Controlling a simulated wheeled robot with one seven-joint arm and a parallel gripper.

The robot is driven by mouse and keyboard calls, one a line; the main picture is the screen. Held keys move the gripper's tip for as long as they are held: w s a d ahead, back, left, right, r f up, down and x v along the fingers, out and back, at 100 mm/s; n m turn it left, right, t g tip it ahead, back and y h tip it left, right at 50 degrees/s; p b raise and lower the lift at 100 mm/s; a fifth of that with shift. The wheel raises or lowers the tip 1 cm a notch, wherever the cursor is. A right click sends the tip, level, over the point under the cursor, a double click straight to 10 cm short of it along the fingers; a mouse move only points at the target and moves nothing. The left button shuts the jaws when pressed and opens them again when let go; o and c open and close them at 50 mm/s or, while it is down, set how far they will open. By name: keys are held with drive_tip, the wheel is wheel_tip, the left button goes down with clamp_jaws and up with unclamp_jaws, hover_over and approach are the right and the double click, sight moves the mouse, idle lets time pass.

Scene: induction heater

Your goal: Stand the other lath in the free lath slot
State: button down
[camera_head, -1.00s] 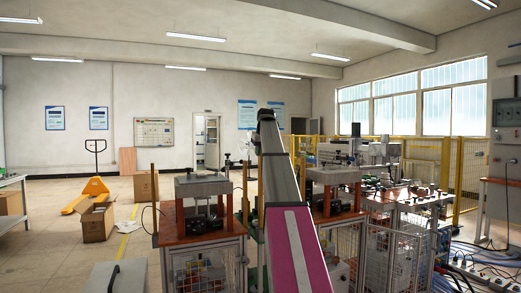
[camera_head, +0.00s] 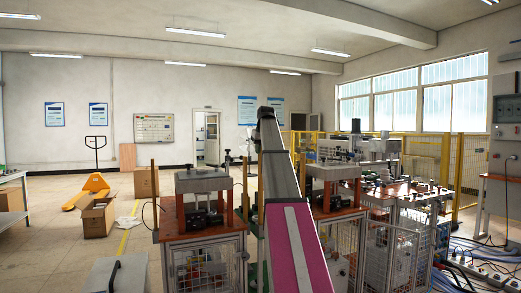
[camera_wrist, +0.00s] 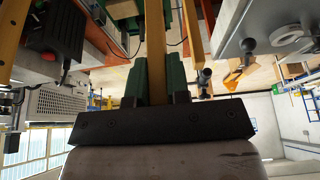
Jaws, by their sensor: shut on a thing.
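In the wrist view, my gripper (camera_wrist: 156,78) is shut on a wooden lath (camera_wrist: 155,35), with a green finger on each side of it. The lath runs away from the gripper toward the top edge of the picture, and its far end is out of view. In the head view my arm hides the gripper and the held lath. Other narrow upright wooden strips stand by the left press station, one at its left edge (camera_head: 154,200) and one at its right (camera_head: 245,190). I cannot make out the free lath slot in either view.
A press station (camera_head: 203,210) stands left of my arm and a similar one (camera_head: 335,195) right of it. More equipment and a yellow fence (camera_head: 465,178) fill the right side. A carton (camera_head: 97,218) and a yellow pallet jack (camera_head: 92,190) stand on the open floor at left.

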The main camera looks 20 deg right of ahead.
drive_tip(key=shift+f, duration=2.6)
drive_tip(key=c, duration=1)
unclamp_jaws()
drive_tip(key=shift+r, duration=0.1)
approach(261, 159)
drive_tip(key=shift+w+d+r, duration=0.1)
drive_tip(key=shift+w+r, duration=0.05)
drive_tip(key=shift+w, duration=0.4)
